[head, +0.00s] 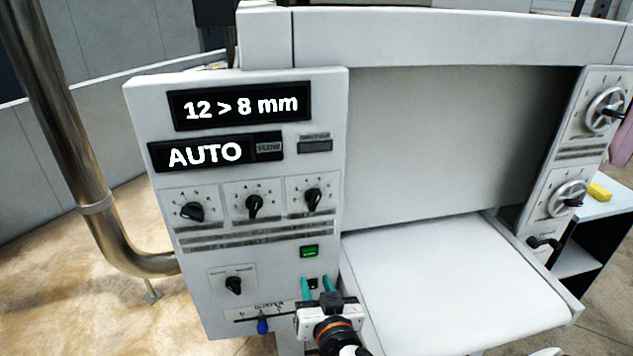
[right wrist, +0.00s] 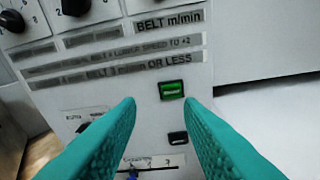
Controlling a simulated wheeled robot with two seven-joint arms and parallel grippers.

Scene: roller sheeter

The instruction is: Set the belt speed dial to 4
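The belt speed dial (head: 313,198) is the rightmost of three black knobs in a row on the white control panel. Its pointer looks near upright, tilted slightly right; its scale numbers are too small to read. My right gripper (head: 317,284) has teal fingers, open and empty, below the green button and well below the dial. It also shows in the right wrist view (right wrist: 160,102). My left gripper is not in view.
The left knob (head: 192,211) and middle knob (head: 254,205) sit beside the dial. A green button (head: 309,251), a lower knob (head: 233,284) and a blue-tipped lever (head: 262,325) are below. Displays read "12 > 8 mm" (head: 241,106) and "AUTO" (head: 205,152). A white belt (head: 450,285) lies right.

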